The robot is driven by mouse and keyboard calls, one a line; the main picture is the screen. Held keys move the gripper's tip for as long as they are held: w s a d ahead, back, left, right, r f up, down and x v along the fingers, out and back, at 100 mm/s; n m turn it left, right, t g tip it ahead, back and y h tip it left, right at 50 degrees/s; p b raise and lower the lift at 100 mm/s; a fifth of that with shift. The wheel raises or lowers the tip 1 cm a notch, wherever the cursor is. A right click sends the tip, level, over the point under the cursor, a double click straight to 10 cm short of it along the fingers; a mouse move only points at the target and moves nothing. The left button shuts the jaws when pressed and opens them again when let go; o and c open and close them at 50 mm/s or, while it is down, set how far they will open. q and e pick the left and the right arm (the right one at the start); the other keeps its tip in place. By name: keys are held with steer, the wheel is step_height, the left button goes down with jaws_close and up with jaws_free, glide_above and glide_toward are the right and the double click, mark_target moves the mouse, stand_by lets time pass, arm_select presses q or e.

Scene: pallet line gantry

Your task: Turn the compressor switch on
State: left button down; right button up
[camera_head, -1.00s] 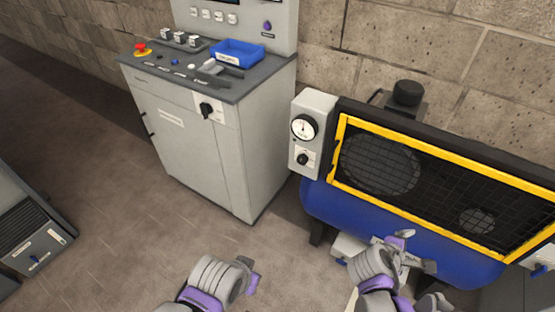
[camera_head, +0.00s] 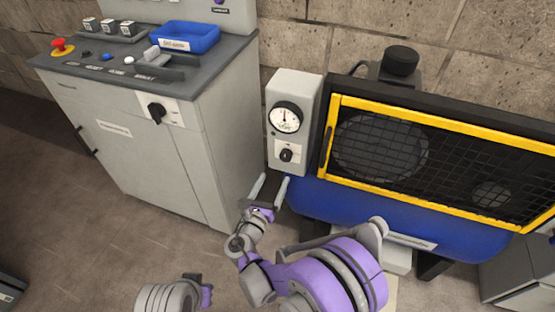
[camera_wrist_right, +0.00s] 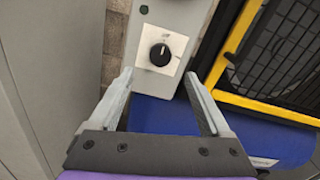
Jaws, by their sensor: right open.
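The compressor switch is a black rotary knob (camera_head: 286,155) on a white plate, low on the grey control box (camera_head: 272,118) under a round gauge. It also shows in the right wrist view as a black knob (camera_wrist_right: 160,54) with its white mark pointing roughly up. My right gripper (camera_head: 270,188) is open and empty, just below and in front of the box. In the right wrist view its two fingers (camera_wrist_right: 160,95) stand apart, with the knob ahead, centred between them and not touched. My left arm's end shows only in part at the bottom; its fingers cannot be made out.
The blue compressor tank (camera_head: 350,208) with a yellow-framed mesh guard (camera_head: 333,130) is right of the box. A grey cabinet (camera_head: 190,160) on the left carries another black rotary knob (camera_head: 156,112), a blue tray (camera_head: 186,37) and a red button (camera_head: 62,47). Open floor lies in front.

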mark_target(285, 158)
steer(key=x, duration=0.9)
steer(key=shift+w+d+b, duration=0.15)
steer(key=shift+b, duration=0.25)
jaws_close()
